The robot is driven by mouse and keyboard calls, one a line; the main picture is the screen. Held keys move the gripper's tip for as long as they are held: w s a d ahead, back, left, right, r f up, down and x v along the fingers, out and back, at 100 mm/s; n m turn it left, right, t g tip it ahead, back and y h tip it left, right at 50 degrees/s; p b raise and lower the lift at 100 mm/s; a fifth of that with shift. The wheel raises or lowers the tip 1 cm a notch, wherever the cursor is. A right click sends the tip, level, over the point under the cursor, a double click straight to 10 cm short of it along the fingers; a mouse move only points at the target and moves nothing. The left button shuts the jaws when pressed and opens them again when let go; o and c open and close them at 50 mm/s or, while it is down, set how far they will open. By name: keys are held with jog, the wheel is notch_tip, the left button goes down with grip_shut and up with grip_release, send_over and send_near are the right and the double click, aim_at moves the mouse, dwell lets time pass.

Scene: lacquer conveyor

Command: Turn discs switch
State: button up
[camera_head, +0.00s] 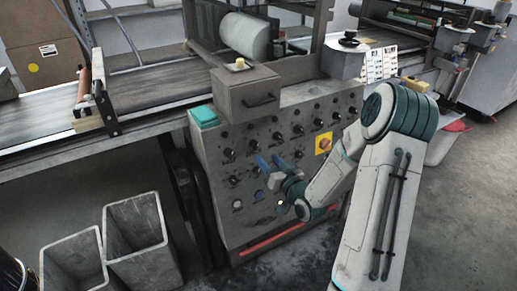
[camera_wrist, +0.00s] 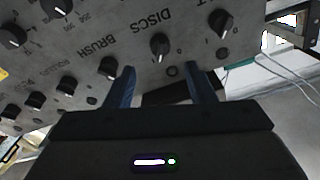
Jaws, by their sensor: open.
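The discs switch (camera_wrist: 159,45) is a black rotary knob on the grey panel in the wrist view, with the word "DISCS" printed beside it and a "0" mark near it. A pale pointer line shows on the knob. My gripper (camera_wrist: 163,82) is open and empty, its two blue fingers spread wide. The knob appears between and beyond the fingertips, not between the fingers. In the head view my gripper (camera_head: 270,163) is in front of the control panel (camera_head: 322,107), at its lower middle. I cannot tell there which knob is the discs switch.
Similar knobs flank it: the brush knob (camera_wrist: 109,67) on the left and another knob (camera_wrist: 221,22) on the right. In the head view a yellow-backed switch (camera_head: 324,143) is right of my gripper. Grey bins (camera_head: 137,228) stand on the floor at left.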

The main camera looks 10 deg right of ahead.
aim_at(257, 147)
jog(key=x, duration=0.7)
jog(key=shift+w+a, duration=0.1)
jog(key=shift+w, duration=0.2)
jog(key=shift+f, duration=0.1)
jog(key=c, duration=1)
